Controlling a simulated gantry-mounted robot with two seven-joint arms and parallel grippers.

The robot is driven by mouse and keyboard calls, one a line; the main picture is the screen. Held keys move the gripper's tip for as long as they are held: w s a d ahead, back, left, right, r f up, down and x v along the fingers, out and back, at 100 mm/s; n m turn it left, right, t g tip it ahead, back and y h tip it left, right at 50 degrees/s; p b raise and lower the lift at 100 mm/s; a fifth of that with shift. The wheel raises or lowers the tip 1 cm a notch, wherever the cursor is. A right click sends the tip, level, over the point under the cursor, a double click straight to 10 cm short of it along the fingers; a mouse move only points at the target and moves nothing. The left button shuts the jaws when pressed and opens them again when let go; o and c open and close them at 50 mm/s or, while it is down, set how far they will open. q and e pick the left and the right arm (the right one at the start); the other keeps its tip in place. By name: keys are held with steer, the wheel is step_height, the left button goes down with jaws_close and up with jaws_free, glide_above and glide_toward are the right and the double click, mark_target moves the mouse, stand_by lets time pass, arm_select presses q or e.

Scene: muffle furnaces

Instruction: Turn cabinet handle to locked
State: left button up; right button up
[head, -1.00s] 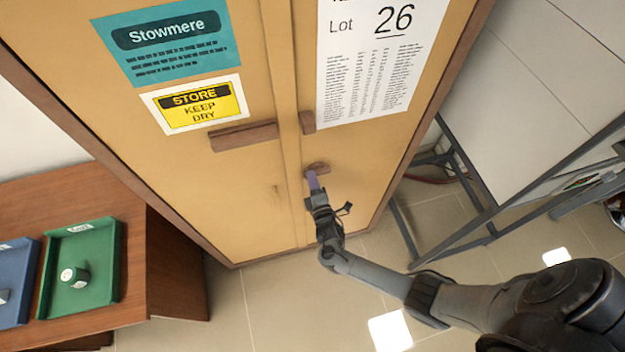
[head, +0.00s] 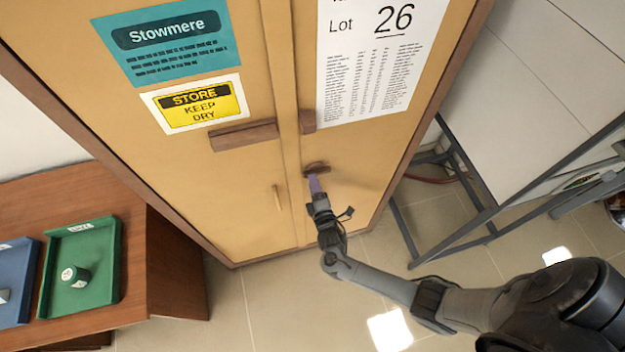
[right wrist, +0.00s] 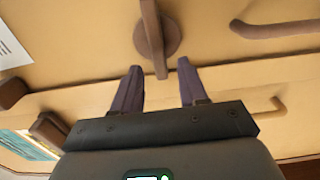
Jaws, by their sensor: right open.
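The cabinet handle (head: 317,169) is a dark brown bar on a round base, on the right door near the seam. In the right wrist view the handle (right wrist: 153,38) lies across the doors, roughly square to the seam. My right gripper (head: 315,182) is just in front of and below it. In the right wrist view its purple fingers (right wrist: 157,80) are open and empty. One end of the bar appears between the fingertips in that picture; I cannot tell the depth gap. My left gripper is not in view.
Brown blocks (head: 243,135) (head: 307,121) sit above the handle on the doors. A slim pull (head: 278,198) is on the left door, and a brown pull (right wrist: 280,28) shows on the other. A wooden desk (head: 175,265) stands left, a grey metal frame (head: 405,235) right.

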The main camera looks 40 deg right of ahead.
steer(key=v, duration=0.8)
steer(key=shift+s, duration=0.35)
steer(key=shift+a, duration=0.15)
